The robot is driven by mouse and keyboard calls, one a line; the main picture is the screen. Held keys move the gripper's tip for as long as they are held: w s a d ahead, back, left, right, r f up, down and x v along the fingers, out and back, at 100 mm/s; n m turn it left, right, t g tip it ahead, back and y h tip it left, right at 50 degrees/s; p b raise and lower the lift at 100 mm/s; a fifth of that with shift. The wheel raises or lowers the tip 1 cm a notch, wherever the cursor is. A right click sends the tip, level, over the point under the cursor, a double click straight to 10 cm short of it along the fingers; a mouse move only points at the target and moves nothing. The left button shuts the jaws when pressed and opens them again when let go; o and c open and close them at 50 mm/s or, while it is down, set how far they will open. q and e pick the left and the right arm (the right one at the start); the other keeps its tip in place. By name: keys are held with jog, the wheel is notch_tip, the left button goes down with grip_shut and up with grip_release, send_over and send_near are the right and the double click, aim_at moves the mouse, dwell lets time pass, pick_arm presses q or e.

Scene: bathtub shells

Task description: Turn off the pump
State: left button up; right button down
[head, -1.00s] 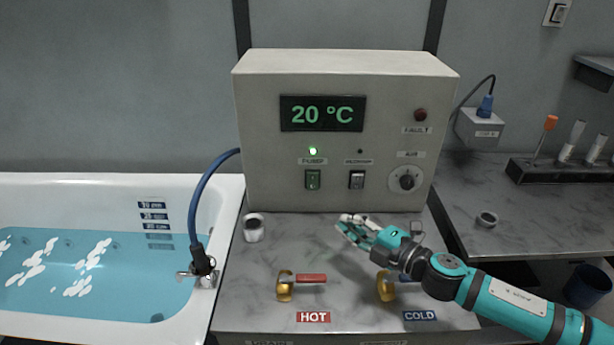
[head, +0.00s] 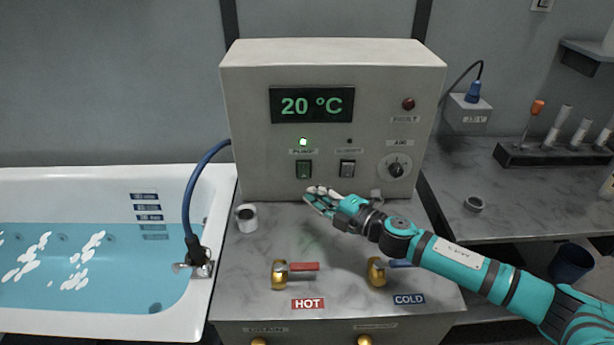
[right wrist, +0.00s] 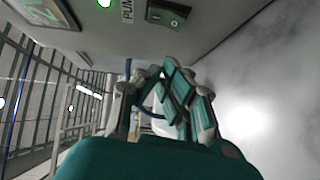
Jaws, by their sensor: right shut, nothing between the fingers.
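The pump switch (head: 303,170) is a green rocker on the front of the beige control box (head: 260,185), under a lit green lamp (head: 303,142). It also shows in the right wrist view (right wrist: 168,17), at the top, beside a partly cut label reading "PUM". My right gripper (head: 312,197) is shut and empty. In the head view it is just below and slightly right of the pump switch, in front of the box. In the right wrist view its fingers (right wrist: 175,100) are folded together below the switch, with a visible gap from it. My left gripper is in neither view.
A second dark switch (head: 347,168) and a round knob (head: 394,166) are on the box. Hot (head: 300,272) and cold (head: 378,271) taps stand on the counter, with a small white cup (head: 246,218) at its left. The bathtub (head: 100,182) is on the left.

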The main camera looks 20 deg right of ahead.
aim_at(304, 171)
jog(key=w+f, duration=0.1)
jog(key=w, duration=0.5)
jog(key=shift+w+a+p, duration=0.15)
jog(key=shift+w+p, duration=0.1)
jog(key=shift+p, duration=0.1)
jog(key=b, duration=0.2)
jog(key=shift+w+f+t+b, duration=0.2)
jog(key=shift+w+t+b, duration=0.05)
jog(key=shift+t+b, duration=0.1)
